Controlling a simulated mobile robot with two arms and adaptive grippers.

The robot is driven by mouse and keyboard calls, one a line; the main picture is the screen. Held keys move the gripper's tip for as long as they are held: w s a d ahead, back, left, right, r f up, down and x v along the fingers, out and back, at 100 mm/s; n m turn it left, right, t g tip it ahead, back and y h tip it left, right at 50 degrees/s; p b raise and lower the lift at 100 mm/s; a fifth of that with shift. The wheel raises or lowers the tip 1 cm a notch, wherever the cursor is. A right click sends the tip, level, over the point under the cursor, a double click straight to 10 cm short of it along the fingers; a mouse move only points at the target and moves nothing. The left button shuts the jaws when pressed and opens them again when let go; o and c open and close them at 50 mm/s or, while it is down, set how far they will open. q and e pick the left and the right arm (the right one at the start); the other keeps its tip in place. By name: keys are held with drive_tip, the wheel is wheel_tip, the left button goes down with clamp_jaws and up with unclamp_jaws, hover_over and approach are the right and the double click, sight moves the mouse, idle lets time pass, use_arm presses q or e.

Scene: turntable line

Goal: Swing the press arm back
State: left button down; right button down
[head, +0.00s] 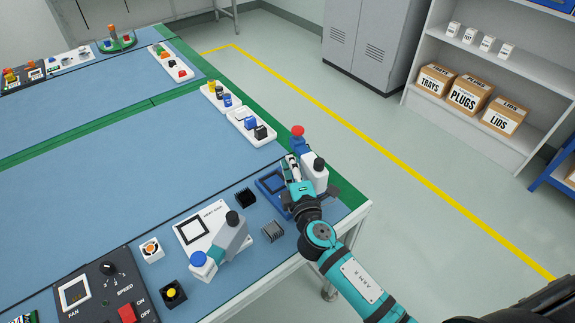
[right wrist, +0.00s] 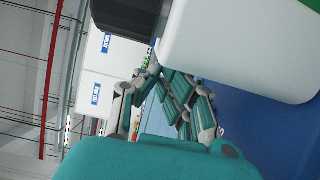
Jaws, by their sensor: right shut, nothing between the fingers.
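A press stands at the table's right corner, with a blue base plate (head: 266,187) and a pale grey post (head: 316,178) with a dark cap. A blue arm end with a red knob (head: 298,131) shows behind my right gripper, pointing away toward the far side. My right gripper (head: 291,163) is shut and empty, beside the post on its left. In the right wrist view the fingers (right wrist: 160,72) are together next to a large pale block (right wrist: 245,50), likely the press. Whether they touch it I cannot tell. The gripper hides part of the press. My left gripper is not in view.
Black (head: 245,197) and grey (head: 272,231) heat sinks lie nearby. A fan control panel (head: 100,290) is at the front. White trays (head: 238,121) line the far edge. The blue mid-table is clear.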

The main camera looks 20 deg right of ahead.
drive_tip(key=shift+w+d+f+m+h+b, duration=0.1)
drive_tip(key=shift+w+d+m+h+b, duration=0.1)
drive_tip(key=shift+m+h+b, duration=0.5)
drive_tip(key=shift+w+d+h+b, duration=0.35)
drive_tip(key=shift+w+d+h, duration=0.25)
drive_tip(key=shift+d, duration=0.25)
drive_tip(key=shift+w+a, duration=0.1)
